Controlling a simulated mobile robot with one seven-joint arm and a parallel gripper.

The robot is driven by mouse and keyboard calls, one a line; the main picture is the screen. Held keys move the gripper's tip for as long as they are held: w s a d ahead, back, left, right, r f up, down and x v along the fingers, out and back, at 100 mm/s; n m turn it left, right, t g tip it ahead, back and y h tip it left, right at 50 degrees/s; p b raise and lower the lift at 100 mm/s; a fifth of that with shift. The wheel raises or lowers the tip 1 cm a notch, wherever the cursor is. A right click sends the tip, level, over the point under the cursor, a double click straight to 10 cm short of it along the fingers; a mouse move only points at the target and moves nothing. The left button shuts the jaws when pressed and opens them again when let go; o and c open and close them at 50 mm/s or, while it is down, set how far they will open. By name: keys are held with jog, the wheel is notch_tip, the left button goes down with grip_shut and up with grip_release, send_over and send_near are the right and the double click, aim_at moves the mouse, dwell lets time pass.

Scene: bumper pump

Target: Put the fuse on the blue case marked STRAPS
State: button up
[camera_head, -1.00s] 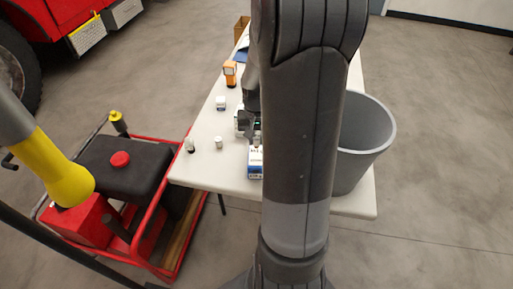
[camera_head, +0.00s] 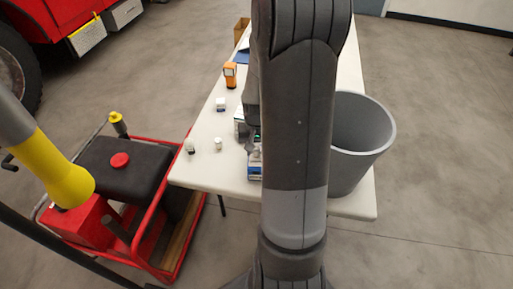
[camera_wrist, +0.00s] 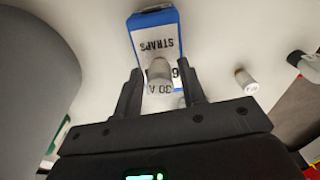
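The blue case marked STRAPS (camera_wrist: 155,22) lies on the table, its white label showing in the wrist view. It also shows near the table's front edge in the head view (camera_head: 255,172). A short grey cylinder, seemingly the fuse (camera_wrist: 158,70), appears to stand on the case, between my fingers. Lettering reading "30 A" shows just below it. My gripper (camera_wrist: 160,68) is open around it, with gaps visible between the cylinder and both fingers. In the head view my arm hides most of the gripper, and the fuse cannot be made out.
A small pale cylinder (camera_wrist: 245,80) and a dark-capped bottle (camera_wrist: 302,64) stand beside the case. A grey bin (camera_head: 362,140) stands to the right.

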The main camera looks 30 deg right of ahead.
aim_at(256, 147)
jog(key=shift+o, duration=0.7)
jog(key=shift+r, duration=0.1)
notch_tip(256, 147, up, 12)
jog(key=s+a+r+n+t, duration=0.5)
jog(key=s+a+r, duration=0.9)
jog(key=a, duration=0.4)
jog(key=shift+s+r+n+t, duration=0.25)
jog(key=shift+r+n+t, duration=0.1)
jog(key=shift+n, duration=0.15)
